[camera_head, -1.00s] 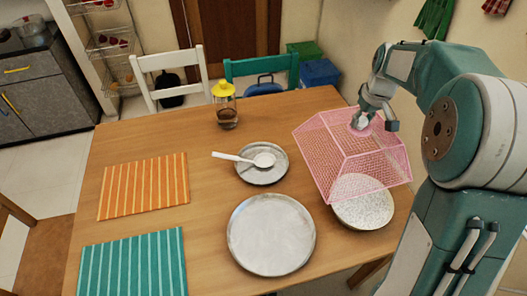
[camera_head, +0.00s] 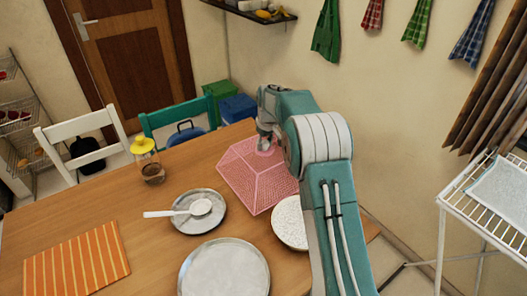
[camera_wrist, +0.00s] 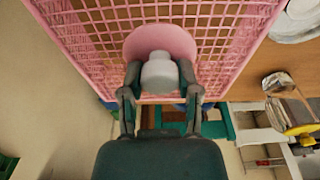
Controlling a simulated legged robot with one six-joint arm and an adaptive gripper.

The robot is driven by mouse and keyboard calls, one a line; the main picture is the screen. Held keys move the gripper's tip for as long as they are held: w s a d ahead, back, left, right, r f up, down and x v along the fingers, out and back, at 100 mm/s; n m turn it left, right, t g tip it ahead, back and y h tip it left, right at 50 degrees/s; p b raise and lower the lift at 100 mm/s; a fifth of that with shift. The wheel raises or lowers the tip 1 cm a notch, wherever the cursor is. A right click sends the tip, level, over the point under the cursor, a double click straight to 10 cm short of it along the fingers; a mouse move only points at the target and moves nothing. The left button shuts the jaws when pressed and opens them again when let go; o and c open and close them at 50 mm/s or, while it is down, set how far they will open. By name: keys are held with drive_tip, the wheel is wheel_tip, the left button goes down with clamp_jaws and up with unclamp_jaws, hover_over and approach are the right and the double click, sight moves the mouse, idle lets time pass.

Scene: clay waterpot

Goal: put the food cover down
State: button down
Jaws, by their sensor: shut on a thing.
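The pink mesh food cover (camera_head: 252,185) is at the far right part of the wooden table in the head view, behind the white speckled plate (camera_head: 287,226). My gripper (camera_head: 265,143) is at its top. In the wrist view my gripper (camera_wrist: 159,95) is shut on the cover's pale knob (camera_wrist: 160,72), with the pink mesh (camera_wrist: 85,30) beyond. I cannot tell whether the cover's rim touches the table. My arm hides part of the speckled plate and the cover's right side.
A metal plate with a white spoon (camera_head: 202,207), a larger metal plate (camera_head: 225,272) and a yellow-topped jar (camera_head: 146,160) stand left of the cover. An orange striped mat (camera_head: 75,265) lies front left. A white wire rack (camera_head: 460,200) stands at right.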

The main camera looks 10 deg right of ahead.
sight(263, 151)
drive_tip(key=shift+w+a+f, duration=0.1)
drive_tip(key=shift+w+f, duration=0.25)
drive_tip(key=shift+f, duration=0.1)
wheel_tip(263, 151, down, 3)
drive_tip(key=shift+f, duration=0.1)
drive_tip(key=shift+c, duration=1.6)
unclamp_jaws()
